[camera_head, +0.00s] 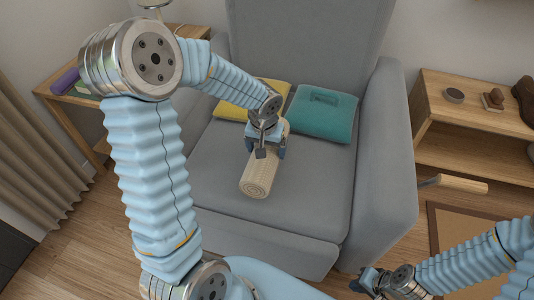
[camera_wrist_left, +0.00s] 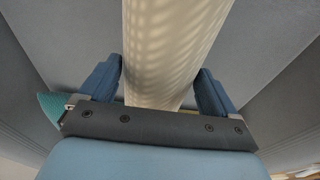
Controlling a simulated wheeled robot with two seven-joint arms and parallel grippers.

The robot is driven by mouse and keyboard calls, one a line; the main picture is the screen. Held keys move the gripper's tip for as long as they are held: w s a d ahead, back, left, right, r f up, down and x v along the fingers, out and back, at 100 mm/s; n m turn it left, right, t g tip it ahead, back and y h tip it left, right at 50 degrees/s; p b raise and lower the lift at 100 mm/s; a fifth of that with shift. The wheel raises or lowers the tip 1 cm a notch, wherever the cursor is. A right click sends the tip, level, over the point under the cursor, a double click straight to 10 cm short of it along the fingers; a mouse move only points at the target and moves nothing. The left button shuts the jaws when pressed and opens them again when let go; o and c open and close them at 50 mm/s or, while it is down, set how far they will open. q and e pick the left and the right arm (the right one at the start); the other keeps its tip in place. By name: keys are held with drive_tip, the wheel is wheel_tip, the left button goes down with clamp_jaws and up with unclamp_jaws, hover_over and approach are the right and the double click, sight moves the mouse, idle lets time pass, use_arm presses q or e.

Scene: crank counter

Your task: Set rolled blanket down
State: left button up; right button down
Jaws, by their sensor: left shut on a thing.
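The rolled blanket (camera_head: 259,180) is a cream ribbed roll with a spiral end facing me, lying lengthwise over the grey armchair's seat (camera_head: 312,190). My left gripper (camera_head: 266,150) is shut on it from above, around its middle or rear part. In the left wrist view the blanket (camera_wrist_left: 165,50) runs between the two blue fingers (camera_wrist_left: 162,88). I cannot tell whether its underside touches the seat. My right gripper (camera_head: 366,283) is low at the bottom right, away from the blanket; its jaw opening is unclear.
A yellow cushion (camera_head: 232,112) and a teal cushion (camera_head: 323,113) rest at the seat's back. A wooden handle (camera_head: 460,184) sticks out beside the right armrest (camera_head: 385,160). A wooden shelf (camera_head: 460,115) with small objects stands right, a side table (camera_head: 88,100) left. The seat's front is clear.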

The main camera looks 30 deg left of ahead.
use_arm(q)
drive_tip(key=shift+w+f, duration=0.2)
drive_tip(key=shift+f, duration=0.05)
drive_tip(key=shift+w+a+f, duration=0.1)
drive_tip(key=shift+f, duration=1.55)
drive_tip(key=shift+f+b, duration=0.15)
drive_tip(key=shift+b, duration=0.15)
drive_tip(key=o, duration=1)
drive_tip(key=shift+c, duration=0.2)
drive_tip(key=r, duration=0.4)
drive_tip(key=s+r, duration=0.1)
drive_tip(key=r, duration=0.3)
drive_tip(key=r+p, duration=0.1)
drive_tip(key=r, duration=0.3)
drive_tip(key=shift+s+d+r, duration=0.15)
drive_tip(key=shift+s+d, duration=0.1)
drive_tip(key=shift+s, duration=0.15)
